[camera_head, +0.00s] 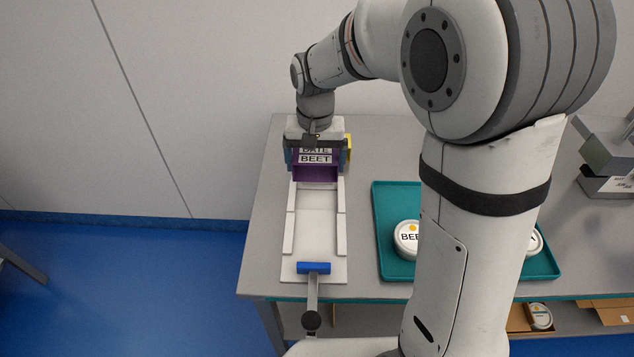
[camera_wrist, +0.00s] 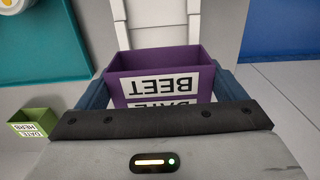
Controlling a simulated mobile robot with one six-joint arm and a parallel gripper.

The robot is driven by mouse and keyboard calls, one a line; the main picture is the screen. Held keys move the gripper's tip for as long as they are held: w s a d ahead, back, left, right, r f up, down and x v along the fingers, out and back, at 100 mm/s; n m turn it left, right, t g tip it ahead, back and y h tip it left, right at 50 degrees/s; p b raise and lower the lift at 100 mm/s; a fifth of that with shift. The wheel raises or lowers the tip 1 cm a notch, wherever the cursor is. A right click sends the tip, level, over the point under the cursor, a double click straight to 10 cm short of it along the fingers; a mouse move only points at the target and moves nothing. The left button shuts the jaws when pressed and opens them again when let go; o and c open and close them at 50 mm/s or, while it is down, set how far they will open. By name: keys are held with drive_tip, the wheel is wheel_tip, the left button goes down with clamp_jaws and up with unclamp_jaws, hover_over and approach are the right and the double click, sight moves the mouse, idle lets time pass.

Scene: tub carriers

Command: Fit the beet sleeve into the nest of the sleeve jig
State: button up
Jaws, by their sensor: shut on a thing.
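The beet sleeve (camera_head: 315,174) is a purple open box with a white BEET label; it also shows in the wrist view (camera_wrist: 195,57), with the label upside down. My gripper (camera_head: 316,160) is shut on it, with a blue finger at each side. The sleeve jig (camera_head: 317,220) is a white plate with side rails and a blue-handled part at its near end. The sleeve is at the jig's far end, in line with the rails. My gripper and the sleeve hide that end, so I cannot tell whether the sleeve is seated or just above it.
A teal tray (camera_head: 393,272) with round white tins (camera_head: 406,238) stands right of the jig, partly behind my arm. A small green box (camera_wrist: 33,120) shows at the left in the wrist view. A grey device (camera_head: 606,158) is at the far right. Cardboard and a tin lie below the tabletop.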

sight(317, 174)
wheel_tip(317, 174, down, 6)
drive_tip(key=shift+w+d+f, duration=0.1)
drive_tip(key=shift+w+d, duration=0.05)
drive_tip(key=shift+f, duration=1.75)
drive_tip(key=shift+f, duration=0.1)
drive_tip(key=shift+f, duration=0.15)
drive_tip(key=o, duration=0.8)
drive_tip(key=shift+c, duration=0.2)
